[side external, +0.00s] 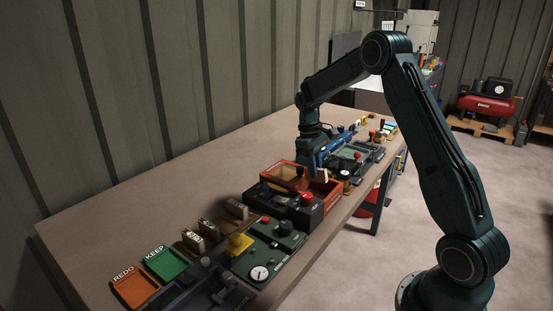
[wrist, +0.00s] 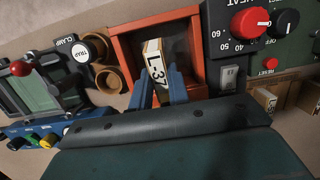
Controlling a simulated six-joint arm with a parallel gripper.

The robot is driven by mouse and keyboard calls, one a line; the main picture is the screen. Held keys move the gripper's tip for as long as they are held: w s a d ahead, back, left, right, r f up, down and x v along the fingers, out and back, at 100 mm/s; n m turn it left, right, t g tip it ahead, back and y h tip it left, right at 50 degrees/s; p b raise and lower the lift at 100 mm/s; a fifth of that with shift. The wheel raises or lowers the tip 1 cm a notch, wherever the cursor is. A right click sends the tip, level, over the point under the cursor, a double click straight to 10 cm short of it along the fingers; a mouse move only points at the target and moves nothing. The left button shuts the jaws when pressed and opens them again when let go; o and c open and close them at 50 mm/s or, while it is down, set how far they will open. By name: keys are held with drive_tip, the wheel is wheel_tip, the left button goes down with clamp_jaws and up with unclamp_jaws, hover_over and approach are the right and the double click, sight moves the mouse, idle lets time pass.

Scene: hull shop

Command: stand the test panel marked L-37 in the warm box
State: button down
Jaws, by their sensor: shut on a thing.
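The test panel marked L-37 (wrist: 154,62) is a thin pale block with a wood-coloured face. My gripper (wrist: 160,92) is shut on it, with blue fingers on either side of its near end. The panel also shows as a small pale piece below my gripper (side external: 314,160) in the side view (side external: 322,175). The warm box (wrist: 119,42) is an orange-red open box with a dark inside. In the wrist view the panel overlaps its opening. In the side view the box (side external: 331,193) is below my gripper. I cannot tell how deep the panel reaches.
A dark control unit with a red heat knob (wrist: 284,22) adjoins the box. Several panels stand in wooden holders (side external: 195,240) on the bench. Orange REDO (side external: 133,291) and green KEEP (side external: 166,264) trays lie at the near left. A tester with a red-ball lever (wrist: 21,68) stands on the other side.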

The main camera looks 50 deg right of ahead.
sight(314, 180)
drive_tip(key=shift+w+x, duration=0.25)
drive_tip(key=shift+x, duration=1)
drive_tip(key=shift+w+x, duration=0.25)
drive_tip(key=shift+x, duration=1)
drive_tip(key=shift+f, duration=0.6)
drive_tip(key=c, duration=1.3)
unclamp_jaws()
drive_tip(key=shift+o, duration=0.2)
drive_tip(key=shift+r, duration=0.15)
drive_tip(key=v, duration=1.3)
drive_tip(key=shift+r, duration=0.15)
drive_tip(key=shift+w+r, duration=0.1)
